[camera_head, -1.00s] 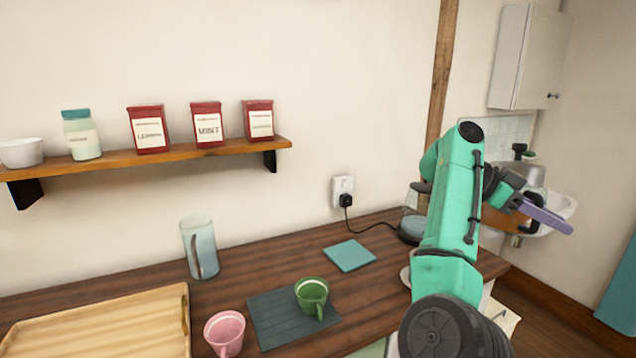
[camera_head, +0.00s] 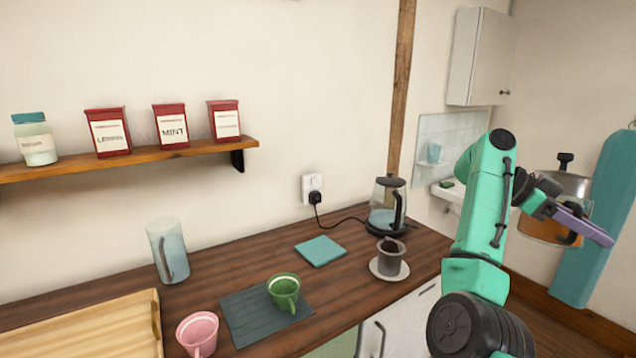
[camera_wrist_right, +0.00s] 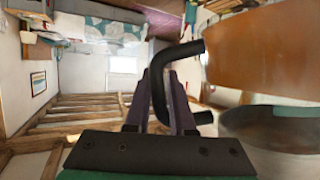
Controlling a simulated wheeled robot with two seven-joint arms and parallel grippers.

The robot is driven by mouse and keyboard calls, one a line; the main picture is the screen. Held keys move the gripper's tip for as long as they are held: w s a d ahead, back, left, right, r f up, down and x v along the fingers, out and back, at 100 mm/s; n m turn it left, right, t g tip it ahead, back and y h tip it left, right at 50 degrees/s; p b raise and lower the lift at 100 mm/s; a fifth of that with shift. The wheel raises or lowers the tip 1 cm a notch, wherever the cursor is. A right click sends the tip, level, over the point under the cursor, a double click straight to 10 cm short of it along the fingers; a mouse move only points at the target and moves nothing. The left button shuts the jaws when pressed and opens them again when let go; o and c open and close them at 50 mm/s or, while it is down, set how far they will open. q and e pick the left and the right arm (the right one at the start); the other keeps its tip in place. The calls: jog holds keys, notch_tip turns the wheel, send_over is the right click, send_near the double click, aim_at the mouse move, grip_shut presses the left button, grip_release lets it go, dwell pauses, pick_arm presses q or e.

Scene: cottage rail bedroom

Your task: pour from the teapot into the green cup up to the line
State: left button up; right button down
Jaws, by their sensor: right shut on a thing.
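The teapot (camera_head: 570,185) has a clear upper body, brown tea in its lower part and a black knob on top. It hangs in the air at the right of the head view, partly behind my right arm. My right gripper (camera_head: 580,226) is shut on its black handle; in the right wrist view the handle (camera_wrist_right: 158,85) lies between the fingers and the brown tea (camera_wrist_right: 265,50) shows beside it. The green cup (camera_head: 284,294) stands upright on a dark slatted mat (camera_head: 240,318), well left of the teapot. A pale band shows inside the cup. My left gripper is out of view.
A pink cup (camera_head: 197,335) stands left of the mat, near a wooden tray (camera_head: 80,325) and a pitcher (camera_head: 167,250). A teal mat (camera_head: 320,251), a grey cup on a saucer (camera_head: 375,268) and a kettle (camera_head: 387,208) are right of the green cup.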

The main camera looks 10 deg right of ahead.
jog(key=s+d+r+m+g+y, duration=0.2)
jog(key=s+r, duration=0.2)
jog(key=s, duration=0.1)
jog(key=w+d+f+n+t+h, duration=0.5)
jog(key=d+f+n+t, duration=0.15)
jog(key=f, duration=0.45)
jog(key=w+a+f+n+t, duration=0.35)
jog(key=a+f, duration=0.25)
jog(key=a, duration=0.5)
jog(key=w+a+f+n+t, duration=0.35)
jog(key=a+f, duration=0.35)
jog(key=a, duration=0.4)
jog(key=s+a+n+t+y, duration=0.1)
jog(key=s+a, duration=0.3)
jog(key=a, duration=0.6)
jog(key=s+a+f+n+t+y, duration=0.1)
jog(key=s+a+n+t, duration=0.2)
jog(key=a, duration=0.8)
jog(key=shift+s+f+t+y, duration=0.3)
jog(key=shift+s+t, duration=0.55)
jog(key=shift+s, duration=0.25)
